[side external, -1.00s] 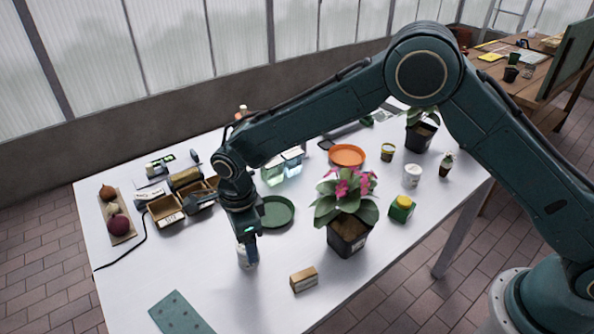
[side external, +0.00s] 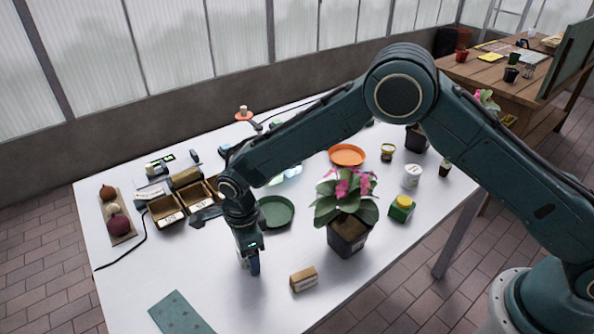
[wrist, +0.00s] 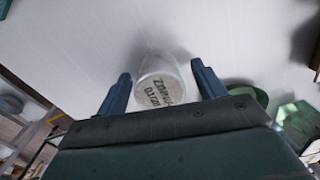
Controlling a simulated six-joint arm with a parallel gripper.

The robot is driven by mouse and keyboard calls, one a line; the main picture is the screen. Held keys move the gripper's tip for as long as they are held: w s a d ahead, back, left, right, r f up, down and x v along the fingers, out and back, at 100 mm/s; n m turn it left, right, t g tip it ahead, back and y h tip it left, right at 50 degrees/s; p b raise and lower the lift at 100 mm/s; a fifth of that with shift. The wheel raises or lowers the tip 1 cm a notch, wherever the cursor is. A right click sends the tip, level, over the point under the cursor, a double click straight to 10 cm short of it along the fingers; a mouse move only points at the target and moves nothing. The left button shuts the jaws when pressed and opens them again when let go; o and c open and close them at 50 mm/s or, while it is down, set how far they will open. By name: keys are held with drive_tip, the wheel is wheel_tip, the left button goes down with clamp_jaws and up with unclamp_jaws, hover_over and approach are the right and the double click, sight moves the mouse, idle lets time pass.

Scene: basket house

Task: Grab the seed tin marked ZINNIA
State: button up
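The seed tin (wrist: 162,92) is a pale round tin on the white table. Dark lettering on its top, upside down in the wrist view, appears to read ZINNIA with smaller marks below. My gripper (wrist: 161,68) is open, with one blue finger on each side of the tin and a visible gap on both sides. In the side view my gripper (side external: 250,266) is low over the table's near part, and its fingers and wrist hide most of the tin.
A small wooden-topped block (side external: 304,279) and a potted pink-flowered plant (side external: 348,238) stand to the right. A green saucer (side external: 276,211) lies behind my gripper. Open boxes (side external: 166,210) are at left, and a teal perforated mat (side external: 180,316) is in front.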

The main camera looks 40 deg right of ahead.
drive_tip(key=c, duration=1)
drive_tip(key=shift+r, duration=0.1)
wheel_tip(320, 180, up, 20)
idle(0.6)
